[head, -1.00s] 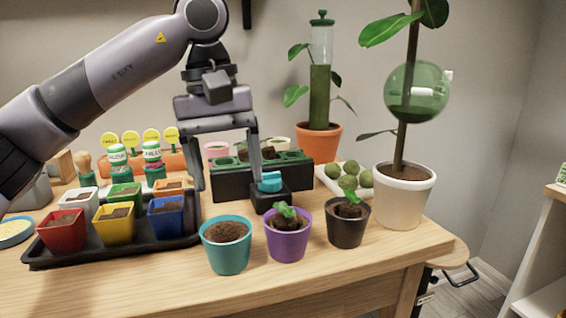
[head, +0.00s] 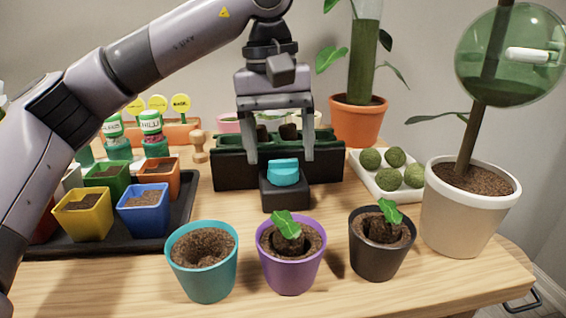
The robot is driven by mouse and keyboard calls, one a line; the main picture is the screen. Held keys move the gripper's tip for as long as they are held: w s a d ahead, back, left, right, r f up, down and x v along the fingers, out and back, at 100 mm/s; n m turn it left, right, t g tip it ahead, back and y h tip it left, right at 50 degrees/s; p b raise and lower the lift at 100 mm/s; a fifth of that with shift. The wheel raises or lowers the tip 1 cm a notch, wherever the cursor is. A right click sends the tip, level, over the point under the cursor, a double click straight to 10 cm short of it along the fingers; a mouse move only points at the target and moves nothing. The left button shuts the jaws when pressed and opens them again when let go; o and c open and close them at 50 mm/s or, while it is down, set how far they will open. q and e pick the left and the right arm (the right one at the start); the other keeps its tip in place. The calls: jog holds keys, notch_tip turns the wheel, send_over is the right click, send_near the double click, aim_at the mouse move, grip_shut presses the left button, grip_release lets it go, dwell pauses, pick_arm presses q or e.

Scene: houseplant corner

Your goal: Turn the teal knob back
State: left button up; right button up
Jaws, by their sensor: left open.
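The teal knob (head: 284,173) sits on top of a small black box (head: 286,194) in front of the dark green planter tray. Its raised grip runs roughly left to right in the head view. My left gripper (head: 280,160) points down with its fingers wide apart. One finger shows to the left of the knob and the other to the right, both a little above and apparently behind it. I see no contact with the knob, and nothing is between the fingers. The exact depth of the fingertips is hard to tell. My right gripper is not in view.
The dark green planter tray (head: 331,168) stands close behind the knob. Teal (head: 203,281), purple (head: 291,270) and black (head: 377,260) pots stand in front. A black tray (head: 180,222) with coloured pots is at left, a white tray (head: 408,195) with moss balls at right.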

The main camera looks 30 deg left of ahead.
aim_at(283, 169)
pick_arm(q)
notch_tip(283, 169, down, 2)
jog(key=shift+f, duration=0.1)
jog(key=shift+d+f, duration=0.1)
jog(key=shift+f, duration=0.1)
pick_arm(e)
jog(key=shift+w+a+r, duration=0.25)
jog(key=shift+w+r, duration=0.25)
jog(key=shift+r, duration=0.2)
pick_arm(q)
jog(key=shift+w, duration=0.1)
jog(key=c, duration=1)
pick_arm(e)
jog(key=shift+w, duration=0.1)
